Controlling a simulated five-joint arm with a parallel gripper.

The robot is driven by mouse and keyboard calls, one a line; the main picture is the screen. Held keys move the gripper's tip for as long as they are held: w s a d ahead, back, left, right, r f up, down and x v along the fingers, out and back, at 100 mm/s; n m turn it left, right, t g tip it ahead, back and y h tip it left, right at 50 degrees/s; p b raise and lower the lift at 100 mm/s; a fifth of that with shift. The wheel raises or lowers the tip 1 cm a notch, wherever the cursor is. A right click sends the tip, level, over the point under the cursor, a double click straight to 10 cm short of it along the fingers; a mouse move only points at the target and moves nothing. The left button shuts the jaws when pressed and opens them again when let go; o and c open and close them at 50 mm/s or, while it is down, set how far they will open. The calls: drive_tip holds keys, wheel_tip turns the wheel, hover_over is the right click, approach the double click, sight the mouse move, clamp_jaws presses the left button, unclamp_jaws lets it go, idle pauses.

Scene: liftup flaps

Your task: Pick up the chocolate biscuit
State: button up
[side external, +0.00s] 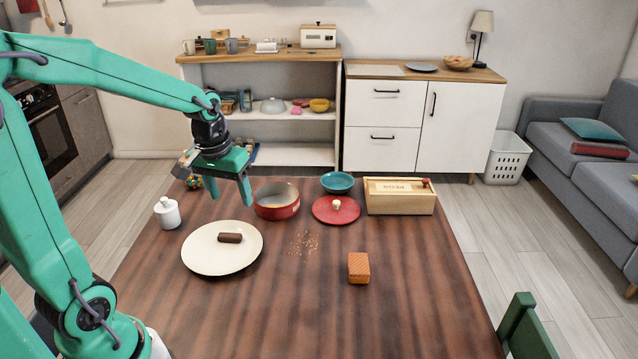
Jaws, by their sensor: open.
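The chocolate biscuit (230,238) is a small dark brown bar. It lies on the cream plate (205,262) at the left of the table. My gripper (230,199) is green, points down and is open, with nothing seen between its fingers. It hangs above and behind the biscuit in the picture, apart from it. One finger is clear on the right; the other shows at the left.
Behind stand a red pot (277,205), a red lid (336,211), a teal bowl (337,182) and a wooden bread box (400,201). A white jar (167,214) stands left. Crumbs (303,244) and an orange block (358,268) lie right. The front table is clear.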

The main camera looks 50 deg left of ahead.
sight(230, 235)
drive_tip(key=a+f+n, duration=0.1)
drive_tip(key=a+f, duration=0.1)
drive_tip(key=f, duration=0.1)
drive_tip(key=w+a+f+n+g, duration=0.1)
drive_tip(key=a+f, duration=0.1)
drive_tip(key=a, duration=0.1)
drive_tip(key=w+a+f+n+g, duration=0.1)
drive_tip(key=a+f, duration=0.2)
drive_tip(key=shift+f+h, duration=0.3)
drive_tip(key=shift+f, duration=0.05)
drive_tip(key=shift+d+f, duration=0.1)
drive_tip(key=shift+f, duration=1.25)
drive_tip(key=shift+f, duration=2.6)
drive_tip(key=c, duration=0.6)
drive_tip(key=shift+r, duration=0.2)
